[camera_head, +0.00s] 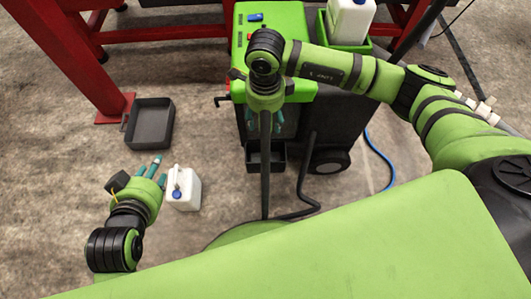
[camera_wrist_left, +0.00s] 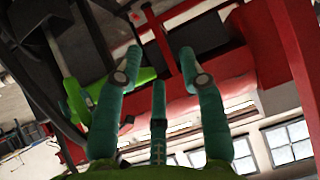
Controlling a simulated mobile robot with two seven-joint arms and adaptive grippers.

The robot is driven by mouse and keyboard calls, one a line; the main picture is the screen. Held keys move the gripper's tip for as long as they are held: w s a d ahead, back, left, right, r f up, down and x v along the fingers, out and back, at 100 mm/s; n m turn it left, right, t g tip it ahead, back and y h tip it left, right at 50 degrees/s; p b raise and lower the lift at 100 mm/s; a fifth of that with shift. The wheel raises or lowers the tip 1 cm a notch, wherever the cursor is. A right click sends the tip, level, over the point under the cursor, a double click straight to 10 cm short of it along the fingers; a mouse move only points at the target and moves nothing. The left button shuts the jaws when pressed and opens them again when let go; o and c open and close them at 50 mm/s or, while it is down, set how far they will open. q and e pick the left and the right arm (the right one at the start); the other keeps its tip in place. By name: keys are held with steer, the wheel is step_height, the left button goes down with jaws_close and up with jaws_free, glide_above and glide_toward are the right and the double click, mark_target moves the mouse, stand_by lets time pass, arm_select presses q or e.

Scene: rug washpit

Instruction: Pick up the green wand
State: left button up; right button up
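No separate thing shows clearly as a green wand. A long dark rod (camera_head: 265,170) runs down past my right gripper (camera_head: 265,122) in front of the green machine (camera_head: 295,22); I cannot tell if it is part of the wand. The right gripper's teal fingers show on either side of the rod, but whether they are closed on it is unclear. My left gripper (camera_head: 150,167) is low at the left, away from the rod. Its teal fingers are spread and empty, as the left wrist view (camera_wrist_left: 158,85) also shows. A green shape (camera_wrist_left: 110,88) behind those fingers is unclear.
A white jug (camera_head: 188,190) stands on the floor just right of my left gripper. A black tray (camera_head: 150,124) lies above it, near a red frame leg (camera_head: 115,107). A black hose (camera_head: 307,170) and blue hose (camera_head: 381,160) lie by the machine. The left floor is mostly clear.

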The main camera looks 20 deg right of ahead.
jaws_close()
stand_by(0.4)
